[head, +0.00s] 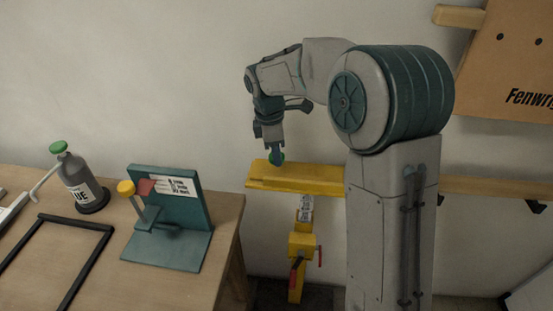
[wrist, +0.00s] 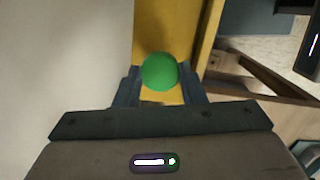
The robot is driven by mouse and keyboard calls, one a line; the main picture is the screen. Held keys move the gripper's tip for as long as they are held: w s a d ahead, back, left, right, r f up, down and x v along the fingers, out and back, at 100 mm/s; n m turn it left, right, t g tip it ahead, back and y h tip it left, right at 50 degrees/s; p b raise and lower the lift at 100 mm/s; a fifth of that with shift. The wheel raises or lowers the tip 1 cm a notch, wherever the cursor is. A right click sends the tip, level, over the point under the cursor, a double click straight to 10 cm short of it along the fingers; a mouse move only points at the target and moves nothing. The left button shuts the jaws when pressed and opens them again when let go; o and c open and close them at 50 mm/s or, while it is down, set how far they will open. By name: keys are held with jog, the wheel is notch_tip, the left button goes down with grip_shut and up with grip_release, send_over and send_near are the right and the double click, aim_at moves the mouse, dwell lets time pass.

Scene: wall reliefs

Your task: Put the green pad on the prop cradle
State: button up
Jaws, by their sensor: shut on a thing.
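The green pad (wrist: 160,72) looks round in the wrist view and sits between the two fingers of my gripper (wrist: 163,90). In the head view my gripper (head: 273,155) points down over the left part of the yellow prop cradle (head: 310,181), with a little of the green pad (head: 281,157) showing at its tips. The cradle is a long yellow trough on top of an upright yellow prop; it also shows behind the pad in the wrist view (wrist: 150,30). I cannot tell whether the pad touches the cradle. My arm hides the cradle's right end.
A wooden table (head: 170,288) at the left holds a glue bottle (head: 77,180) with a green top, a teal stand (head: 178,215) with a yellow knob, and a black frame (head: 88,262). A wooden rail (head: 490,187) and a cardboard box (head: 515,60) are at the right.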

jog(key=shift+f, duration=1.65)
jog(key=shift+f, duration=0.15)
jog(key=o, duration=0.9)
